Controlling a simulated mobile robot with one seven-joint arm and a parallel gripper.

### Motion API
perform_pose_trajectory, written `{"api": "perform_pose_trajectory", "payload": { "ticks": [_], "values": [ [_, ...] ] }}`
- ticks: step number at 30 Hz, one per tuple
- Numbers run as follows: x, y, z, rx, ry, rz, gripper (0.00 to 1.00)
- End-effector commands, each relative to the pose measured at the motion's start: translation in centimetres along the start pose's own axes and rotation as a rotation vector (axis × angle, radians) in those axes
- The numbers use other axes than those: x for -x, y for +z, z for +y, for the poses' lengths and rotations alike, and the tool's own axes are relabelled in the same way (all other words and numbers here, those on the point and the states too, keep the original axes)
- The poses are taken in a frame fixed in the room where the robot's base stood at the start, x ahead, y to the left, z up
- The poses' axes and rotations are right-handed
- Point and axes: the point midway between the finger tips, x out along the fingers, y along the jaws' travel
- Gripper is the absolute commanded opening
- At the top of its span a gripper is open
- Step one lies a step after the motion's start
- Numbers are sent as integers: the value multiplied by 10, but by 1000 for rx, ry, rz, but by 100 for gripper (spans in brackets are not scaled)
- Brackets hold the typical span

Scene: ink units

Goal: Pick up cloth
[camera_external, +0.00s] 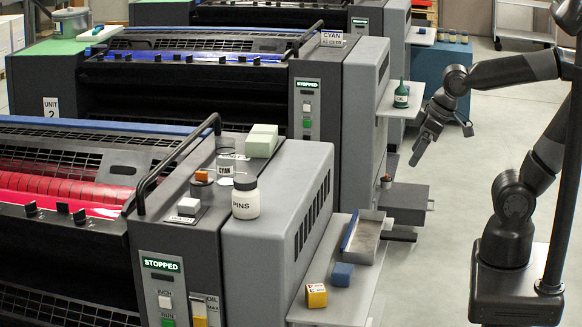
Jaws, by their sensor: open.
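I cannot tell for sure which thing is the cloth. A small blue block-like piece (342,274), possibly folded cloth, lies on the side shelf (327,300) of the nearest press. A pale green and cream stack (262,141) on top of that press could also be folded cloth. My gripper (422,145) is open and empty, pointing down over the aisle at the upper right. It is well apart from both, in the air beyond the shelf.
A yellow box (316,296) and a metal tray (363,236) share the shelf. A white PINS jar (246,198), a clear CYAN container (226,157) and a curved rail (180,155) are on the near press. A green bottle (401,94) stands on the farther shelf.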

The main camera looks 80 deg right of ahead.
Motion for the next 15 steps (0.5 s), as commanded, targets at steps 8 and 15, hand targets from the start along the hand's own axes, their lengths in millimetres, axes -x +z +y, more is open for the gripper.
{"api": "perform_pose_trajectory", "payload": {
  "ticks": [8,15],
  "values": [
    [-62,-36,-30,-3,-14,-104,85],
    [-125,-53,-63,-4,-12,-184,85]
  ]
}}
